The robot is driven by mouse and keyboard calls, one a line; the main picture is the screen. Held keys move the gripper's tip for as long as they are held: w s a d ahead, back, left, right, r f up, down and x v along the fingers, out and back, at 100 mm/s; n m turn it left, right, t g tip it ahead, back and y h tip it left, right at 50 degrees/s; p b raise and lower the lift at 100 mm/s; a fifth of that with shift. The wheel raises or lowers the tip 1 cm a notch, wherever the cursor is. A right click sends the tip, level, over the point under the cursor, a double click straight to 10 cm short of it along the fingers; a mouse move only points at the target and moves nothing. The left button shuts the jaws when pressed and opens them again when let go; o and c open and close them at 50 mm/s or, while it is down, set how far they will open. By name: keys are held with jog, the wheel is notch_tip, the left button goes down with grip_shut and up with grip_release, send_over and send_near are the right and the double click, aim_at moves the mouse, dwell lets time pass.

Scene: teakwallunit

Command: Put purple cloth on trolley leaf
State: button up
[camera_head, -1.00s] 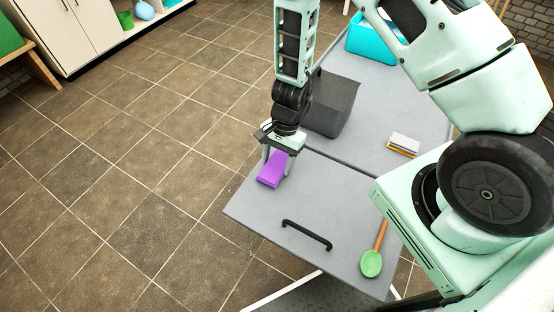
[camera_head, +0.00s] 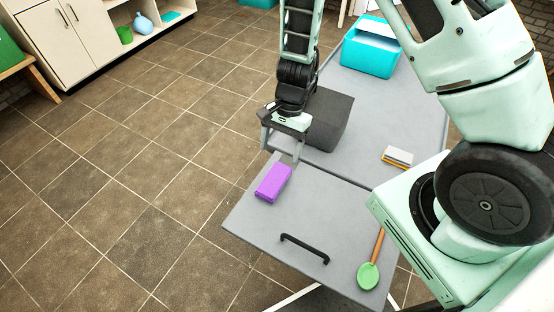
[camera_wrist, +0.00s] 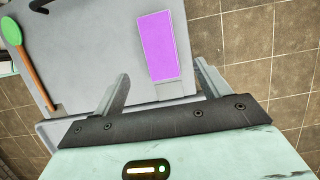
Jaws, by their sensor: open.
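The purple cloth (camera_head: 274,183), a folded block shape, lies flat on the grey trolley leaf (camera_head: 242,222), near the leaf's left edge. In the wrist view the cloth (camera_wrist: 157,45) lies ahead of and between the fingers, apart from them. My gripper (camera_head: 282,155) is open and empty, above and a little behind the cloth in the head view. Its two fingers also show in the wrist view (camera_wrist: 160,88), with nothing between their tips.
A black handle (camera_head: 305,248) and a green spoon (camera_head: 368,275) are on the leaf. On the trolley top behind stand a dark grey box (camera_head: 333,115), a yellow-white sponge-like block (camera_head: 397,157) and a turquoise bin (camera_head: 369,57). Tiled floor (camera_head: 130,180) is clear at left.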

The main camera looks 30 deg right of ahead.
jog(key=s+a+r+n, duration=0.3)
jog(key=a+r+n, duration=0.1)
jog(key=r, duration=0.3)
jog(key=s+a+r+n, duration=0.4)
jog(key=r, duration=0.3)
jog(key=s+r+n+t+h, duration=0.2)
jog(key=s+r+n, duration=0.7)
jog(key=s+n, duration=0.1)
jog(key=shift+s+a+r+n+h, duration=0.15)
jog(key=shift+s+a+n+h, duration=0.2)
jog(key=shift+s, duration=0.5)
notch_tip(320, 180, up, 6)
jog(key=p, duration=0.6)
jog(key=shift+r+p, duration=0.25)
jog(key=shift+p, duration=0.1)
jog(key=shift+a, duration=0.1)
